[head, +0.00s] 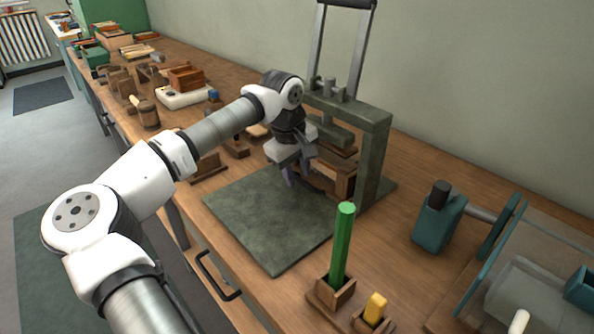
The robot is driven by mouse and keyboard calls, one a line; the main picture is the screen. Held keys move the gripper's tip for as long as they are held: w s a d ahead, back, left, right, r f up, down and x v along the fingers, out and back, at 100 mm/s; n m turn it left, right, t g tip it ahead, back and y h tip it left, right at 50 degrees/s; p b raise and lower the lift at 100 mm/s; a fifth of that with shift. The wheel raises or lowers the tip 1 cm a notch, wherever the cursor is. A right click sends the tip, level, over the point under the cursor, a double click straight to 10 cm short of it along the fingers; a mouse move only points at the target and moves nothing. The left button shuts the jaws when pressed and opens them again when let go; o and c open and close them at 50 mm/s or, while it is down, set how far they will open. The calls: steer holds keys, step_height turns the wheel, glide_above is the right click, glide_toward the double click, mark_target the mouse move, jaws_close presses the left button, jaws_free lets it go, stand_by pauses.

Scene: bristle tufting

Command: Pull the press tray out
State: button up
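The press (376,150) is a grey-green frame with a tall lever handle, standing at the back of the bench. Brown wooden parts sit inside it, and the one low in its opening (345,186) looks like the press tray. My gripper (298,177) points down at the front left of the press opening, close to these wooden parts. My gripper and wrist hide part of the opening. I cannot tell whether the fingers touch the tray or how far apart they are.
A dark green mat (262,222) lies clear in front of the press. A green rod (341,245) stands upright in a wooden holder, with a yellow piece (375,307) in another beside it. A teal machine (438,220) stands right. Wooden blocks and boxes crowd the bench's left.

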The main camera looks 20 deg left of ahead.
jaws_close()
steer(key=shift+s+a, duration=0.1)
steer(key=s+a+b, duration=0.1)
steer(key=s+a, duration=0.2)
steer(key=s, duration=0.1)
steer(key=s+a+b, duration=0.1)
steer(key=s+a, duration=0.1)
steer(key=s, duration=0.2)
steer(key=s+a+b, duration=0.1)
steer(key=s+a, duration=0.2)
steer(key=s, duration=0.2)
steer(key=shift+a, duration=0.3)
jaws_free()
steer(key=shift+r, duration=0.15)
step_height(320, 180, up, 13)
steer(key=s+a, duration=0.1)
steer(key=s, duration=0.1)
steer(key=shift+a+r+p, duration=0.2)
steer(key=shift+p, duration=0.15)
